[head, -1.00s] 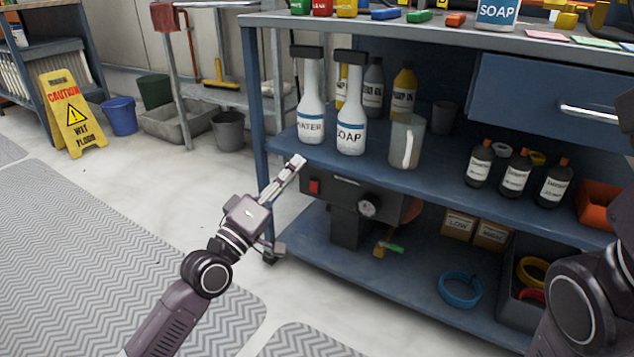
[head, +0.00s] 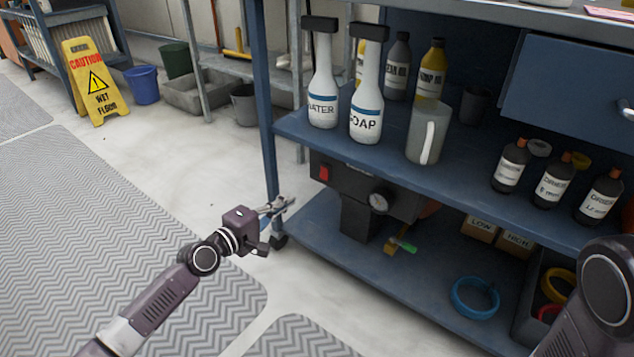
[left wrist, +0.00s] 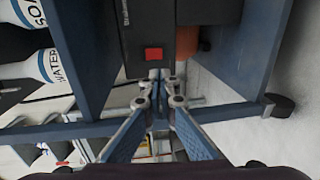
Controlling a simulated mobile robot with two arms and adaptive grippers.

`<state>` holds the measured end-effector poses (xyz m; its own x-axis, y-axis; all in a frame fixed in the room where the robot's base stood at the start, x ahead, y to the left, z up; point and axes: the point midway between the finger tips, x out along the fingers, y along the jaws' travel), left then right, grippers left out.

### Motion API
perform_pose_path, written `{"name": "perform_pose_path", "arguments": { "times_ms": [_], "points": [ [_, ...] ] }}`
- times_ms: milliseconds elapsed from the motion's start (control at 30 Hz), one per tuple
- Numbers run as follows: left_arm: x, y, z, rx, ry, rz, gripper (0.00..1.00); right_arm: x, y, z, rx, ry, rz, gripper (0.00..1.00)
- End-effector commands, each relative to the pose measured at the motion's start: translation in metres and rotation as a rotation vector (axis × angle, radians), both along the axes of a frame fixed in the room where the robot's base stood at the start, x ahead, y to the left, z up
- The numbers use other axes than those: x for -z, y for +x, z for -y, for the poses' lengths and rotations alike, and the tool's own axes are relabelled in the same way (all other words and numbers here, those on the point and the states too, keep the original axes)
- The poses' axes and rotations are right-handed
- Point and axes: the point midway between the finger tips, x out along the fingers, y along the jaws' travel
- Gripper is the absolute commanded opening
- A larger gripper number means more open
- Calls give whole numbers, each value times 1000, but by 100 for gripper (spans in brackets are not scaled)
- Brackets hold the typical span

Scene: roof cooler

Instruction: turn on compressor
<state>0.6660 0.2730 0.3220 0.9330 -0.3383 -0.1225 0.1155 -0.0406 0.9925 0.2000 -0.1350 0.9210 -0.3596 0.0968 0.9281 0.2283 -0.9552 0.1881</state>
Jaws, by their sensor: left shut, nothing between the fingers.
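The compressor (head: 357,217) is a dark unit on the lower shelf under the bench, with a round gauge (head: 378,202). Its red switch (head: 324,173) is on the upper left of its front. In the left wrist view the red switch (left wrist: 154,53) shows on the dark housing (left wrist: 150,22), just beyond the fingertips. My left gripper (head: 284,203) is shut and empty, below and left of the switch by the bench's front leg. It also shows in the left wrist view (left wrist: 160,76). I cannot tell whether it touches anything. My right gripper is out of view.
The shelf above (head: 460,187) holds a water bottle (head: 323,90), a soap bottle (head: 366,110), a grey jug (head: 424,135) and dark bottles. The blue bench leg (head: 266,130) stands close to my left gripper. A blue ring (head: 475,297) lies on the lower shelf.

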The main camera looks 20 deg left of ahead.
Motion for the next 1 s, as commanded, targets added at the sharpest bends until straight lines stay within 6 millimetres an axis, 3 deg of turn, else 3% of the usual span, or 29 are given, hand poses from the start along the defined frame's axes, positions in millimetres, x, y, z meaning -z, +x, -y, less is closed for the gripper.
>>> {"name": "perform_pose_path", "arguments": {
  "times_ms": [267,600,800,1000],
  "points": [
    [8,44,17,0,-2,3,0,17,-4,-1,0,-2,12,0],
    [17,99,37,0,-1,4,0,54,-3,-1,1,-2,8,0],
    [17,117,43,1,0,3,0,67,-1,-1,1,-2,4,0],
    [16,123,45,1,0,1,0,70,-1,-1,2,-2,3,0]
  ]
}}
